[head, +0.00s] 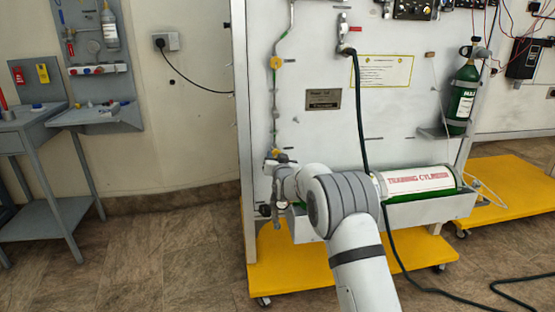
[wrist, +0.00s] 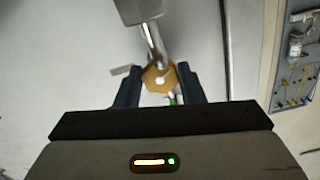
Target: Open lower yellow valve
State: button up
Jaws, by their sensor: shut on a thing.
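The lower yellow valve (head: 281,157) is on the pipe at the left of the white panel, partly hidden by my arm in the head view. In the wrist view the yellow knob (wrist: 152,84) sits between the two dark fingers of my gripper (wrist: 158,78), with a metal pipe above it. My gripper is shut on the knob. Its fingers are not clearly seen in the head view. A second yellow valve (head: 275,62) sits higher on the same pipe, clear of my arm. The valve's exact turn angle cannot be told.
A green training cylinder (head: 420,183) lies in a tray right of my gripper. A dark hose (head: 359,110) hangs down the panel to the floor. A small green bottle (head: 463,95) stands at the right. Yellow bases (head: 330,270) are below.

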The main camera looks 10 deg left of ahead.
jog(key=n+b, duration=0.1)
jog(key=n, duration=0.3)
jog(key=o, duration=1)
jog(key=p+v, duration=0.2)
jog(key=v, duration=0.5)
jog(key=shift+s, duration=0.35)
jog(key=shift+d, duration=0.15)
